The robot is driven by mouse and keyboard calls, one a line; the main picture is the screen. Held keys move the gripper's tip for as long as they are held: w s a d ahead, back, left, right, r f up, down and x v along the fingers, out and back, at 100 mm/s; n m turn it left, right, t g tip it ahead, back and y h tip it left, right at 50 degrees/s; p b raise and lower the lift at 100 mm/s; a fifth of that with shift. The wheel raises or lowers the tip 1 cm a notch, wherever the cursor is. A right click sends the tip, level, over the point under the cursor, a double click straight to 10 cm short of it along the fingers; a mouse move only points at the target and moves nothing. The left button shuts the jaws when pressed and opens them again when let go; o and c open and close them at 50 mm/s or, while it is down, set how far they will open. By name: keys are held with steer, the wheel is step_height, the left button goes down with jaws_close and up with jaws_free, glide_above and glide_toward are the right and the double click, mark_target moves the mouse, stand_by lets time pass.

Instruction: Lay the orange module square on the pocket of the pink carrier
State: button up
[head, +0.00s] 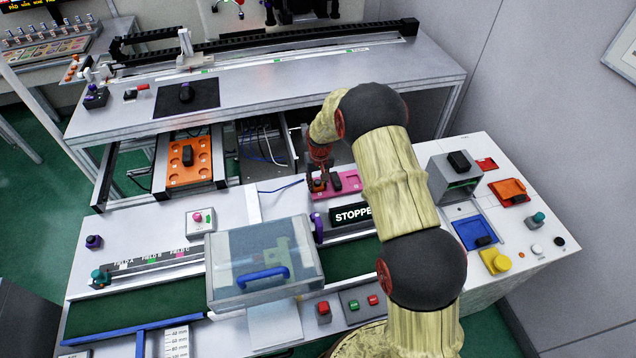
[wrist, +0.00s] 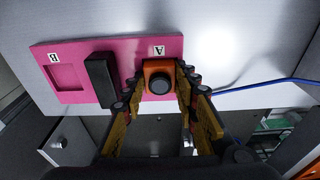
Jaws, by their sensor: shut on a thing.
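The pink carrier (head: 349,178) lies on the bench in the head view. In the wrist view the carrier (wrist: 88,47) has a label A at one end and B at the other, with an empty square pocket (wrist: 66,77) near B. A black block (wrist: 101,80) stands across its middle. My gripper (wrist: 158,92) is shut on the orange module (wrist: 159,67), which has a dark round top, at the A end. The module covers whatever lies beneath it; I cannot tell whether it touches the carrier. In the head view my gripper (head: 319,174) is small and dark.
A sign reading STOPPE (head: 352,214) stands just in front of the carrier. A clear box with a blue handle (head: 264,275) is at front left. An orange plate (head: 173,174) lies further left. A blue cable (wrist: 265,84) lies beside the carrier's A end.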

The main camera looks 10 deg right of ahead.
steer(key=shift+s+f, duration=0.45)
steer(key=shift+f, duration=0.3)
steer(key=o, duration=1.2)
steer(key=shift+f, duration=0.15)
steer(key=shift+o, duration=0.2)
steer(key=shift+w+r, duration=0.25)
steer(key=shift+r, duration=0.1)
steer(key=shift+r, duration=0.2)
step_height(320, 180, up, 12)
steer(key=s, duration=0.1)
steer(key=shift+s+f, duration=0.2)
steer(key=shift+f, duration=0.05)
steer(key=shift+s, duration=0.1)
